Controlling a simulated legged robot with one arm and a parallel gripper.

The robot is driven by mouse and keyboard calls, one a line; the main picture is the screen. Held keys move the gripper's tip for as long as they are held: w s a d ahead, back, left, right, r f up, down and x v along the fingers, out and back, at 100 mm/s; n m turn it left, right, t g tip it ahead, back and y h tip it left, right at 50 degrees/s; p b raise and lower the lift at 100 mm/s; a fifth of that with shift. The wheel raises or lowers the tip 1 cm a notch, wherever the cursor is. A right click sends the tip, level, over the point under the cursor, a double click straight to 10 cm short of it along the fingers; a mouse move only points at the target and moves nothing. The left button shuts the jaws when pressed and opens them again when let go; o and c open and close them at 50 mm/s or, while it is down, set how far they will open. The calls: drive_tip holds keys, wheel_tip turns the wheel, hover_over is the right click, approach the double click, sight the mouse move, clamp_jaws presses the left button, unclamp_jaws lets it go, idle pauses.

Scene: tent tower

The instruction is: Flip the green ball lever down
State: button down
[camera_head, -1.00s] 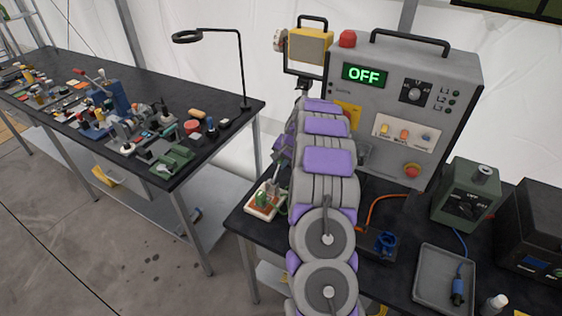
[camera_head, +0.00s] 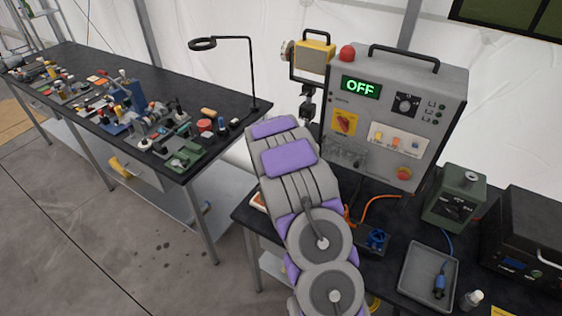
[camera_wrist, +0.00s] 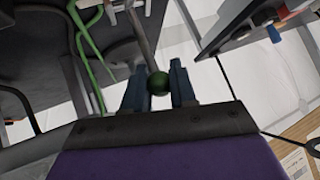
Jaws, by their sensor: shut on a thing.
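The rod runs up and away between the fingers. In the head view my arm covers the fingers, and I cannot make out the ball lever there.
A grey control box (camera_head: 453,87) with a green OFF display (camera_head: 361,87) stands beside my arm. A yellow lamp (camera_head: 314,56) is at its left. A grey tray (camera_head: 408,283) lies at the front right. A cluttered bench (camera_head: 222,98) stands left.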

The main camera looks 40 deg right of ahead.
drive_tip(key=a+h, duration=0.1)
drive_tip(key=a+t+h, duration=0.1)
drive_tip(key=s+a+f, duration=0.1)
drive_tip(key=shift+s+n+t+h+b, duration=0.1)
drive_tip(key=shift+n+t+h+b, duration=0.2)
drive_tip(key=shift+n+h+b, duration=0.1)
drive_tip(key=shift+s+a+f+n+t+h+b, duration=0.25)
drive_tip(key=shift+a+t+h, duration=0.25)
drive_tip(key=shift+h, duration=0.15)
drive_tip(key=shift+s+a+f+n+t+h+b, duration=0.1)
drive_tip(key=shift+s+a+n+t+h+b, duration=0.15)
drive_tip(key=shift+a+t+h, duration=0.35)
drive_tip(key=shift+d+f, duration=0.1)
drive_tip(key=c, duration=0.9)
unclamp_jaws()
drive_tip(key=p+v, duration=0.2)
drive_tip(key=v, duration=0.6)
drive_tip(key=p+v, duration=0.3)
drive_tip(key=v, duration=0.6)
drive_tip(key=shift+a+p, duration=0.3)
drive_tip(key=shift+a, duration=0.05)
